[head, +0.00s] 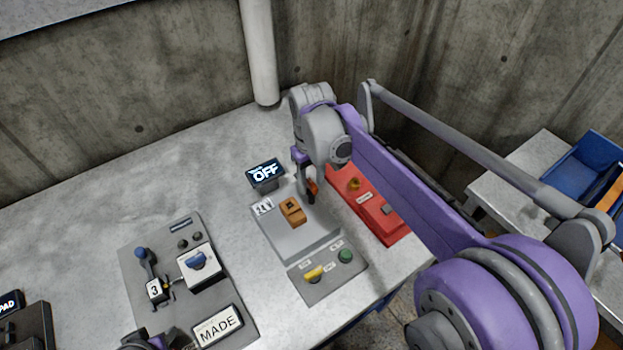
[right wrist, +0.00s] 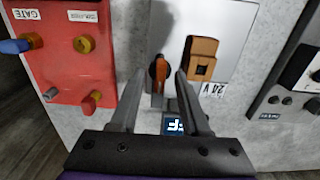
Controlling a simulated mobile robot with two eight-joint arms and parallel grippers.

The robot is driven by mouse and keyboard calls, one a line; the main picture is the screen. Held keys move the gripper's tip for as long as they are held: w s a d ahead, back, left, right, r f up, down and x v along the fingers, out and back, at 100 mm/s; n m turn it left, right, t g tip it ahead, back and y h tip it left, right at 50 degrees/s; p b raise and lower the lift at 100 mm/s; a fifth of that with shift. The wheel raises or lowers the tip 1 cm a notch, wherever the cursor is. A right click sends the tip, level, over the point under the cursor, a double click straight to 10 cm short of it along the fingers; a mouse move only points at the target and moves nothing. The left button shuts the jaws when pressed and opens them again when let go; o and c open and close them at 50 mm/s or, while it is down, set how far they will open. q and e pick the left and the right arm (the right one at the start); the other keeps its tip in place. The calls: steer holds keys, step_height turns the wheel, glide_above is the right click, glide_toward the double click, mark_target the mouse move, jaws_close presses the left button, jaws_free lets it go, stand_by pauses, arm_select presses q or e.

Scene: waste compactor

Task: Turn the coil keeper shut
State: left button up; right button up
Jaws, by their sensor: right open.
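The coil keeper looks to be the small orange lever (right wrist: 160,70) with a dark lower part, on the light grey panel. In the head view the orange lever (head: 314,187) is partly hidden by my right gripper (head: 310,197). In the right wrist view my right gripper (right wrist: 160,78) is open, with one finger on each side of the lever. I cannot tell whether either finger touches it. An orange-brown coil block (head: 292,211) sits beside the lever; it also shows in the right wrist view (right wrist: 201,60). A purple and dark part of my left arm shows at the bottom edge.
A red box (head: 375,212) stands close on the right of the panel. A small display reading OFF (head: 265,172) stands behind it. A panel with a yellow knob (head: 313,274) and green button (head: 345,256) lies in front. Bare table lies at the left rear.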

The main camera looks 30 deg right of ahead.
jaws_close()
stand_by(1.3)
